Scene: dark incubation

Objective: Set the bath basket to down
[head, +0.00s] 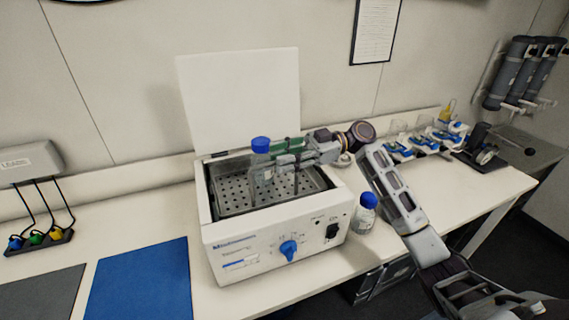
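The water bath (235,243) is a white box on the bench with its lid (240,95) standing open behind it. Inside is the metal perforated bath basket (232,200); its floor shows a little below the rim of the bath. My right gripper (268,161) reaches in from the right over the bath. Its fingers are closed around a clear bottle with a blue cap (261,145), upright above the basket. The fingers hide part of the bottle, and whether its base touches the basket is unclear. A blue knob (289,249) is on the bath's front. My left gripper is out of view.
A second blue-capped bottle (364,213) stands right of the bath, close to my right arm. A blue mat (140,283) and a grey mat (40,298) lie at left. Colored plugs (37,239) sit at far left. Glassware on blue stands (399,149) is at back right.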

